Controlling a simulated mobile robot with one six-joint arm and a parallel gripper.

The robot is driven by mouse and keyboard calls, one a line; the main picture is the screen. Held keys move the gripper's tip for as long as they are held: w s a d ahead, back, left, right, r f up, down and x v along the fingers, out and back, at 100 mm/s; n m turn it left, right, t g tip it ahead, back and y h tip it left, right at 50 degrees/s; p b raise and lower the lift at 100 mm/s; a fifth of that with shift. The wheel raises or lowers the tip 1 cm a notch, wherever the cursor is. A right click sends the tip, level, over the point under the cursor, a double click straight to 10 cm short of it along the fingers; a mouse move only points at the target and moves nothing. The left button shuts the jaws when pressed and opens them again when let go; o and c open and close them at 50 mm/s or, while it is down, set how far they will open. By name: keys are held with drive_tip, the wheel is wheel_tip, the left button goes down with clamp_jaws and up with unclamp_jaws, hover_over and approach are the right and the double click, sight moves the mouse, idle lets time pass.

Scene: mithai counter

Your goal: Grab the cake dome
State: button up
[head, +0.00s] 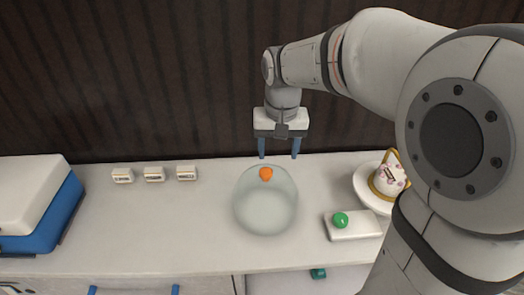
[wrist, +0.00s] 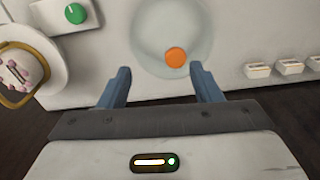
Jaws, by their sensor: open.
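The cake dome (head: 265,207) is a clear glass dome with an orange knob (head: 266,174) on top, standing on the white counter. In the wrist view the dome (wrist: 172,22) is at the top centre, and its orange knob (wrist: 176,57) shows between the lines of my fingers. My gripper (head: 279,156) has two blue fingers, spread apart and empty. It points down above the dome, towards the back edge of the counter in the head view. In the wrist view my gripper (wrist: 162,78) is open, with the fingers on either side of the knob but apart from it.
A decorated cake (head: 388,180) sits on a white plate (head: 362,187) at right. A white block with a green knob (head: 340,220) lies nearer. Several small labelled blocks (head: 154,174) line the back left. A blue and white box (head: 58,214) stands far left.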

sight(266, 170)
drive_tip(key=shift+g, duration=0.3)
drive_tip(key=w+a+f, duration=0.2)
drive_tip(key=w, duration=0.1)
drive_tip(key=shift+w+a+f, duration=0.15)
drive_tip(key=shift+w+a, duration=0.05)
drive_tip(key=shift+a, duration=0.1)
drive_tip(key=f, duration=0.3)
drive_tip(key=f+p, duration=0.1)
drive_tip(key=f, duration=0.3)
drive_tip(key=shift+w+f, duration=0.2)
drive_tip(key=shift+f, duration=0.1)
clamp_jaws()
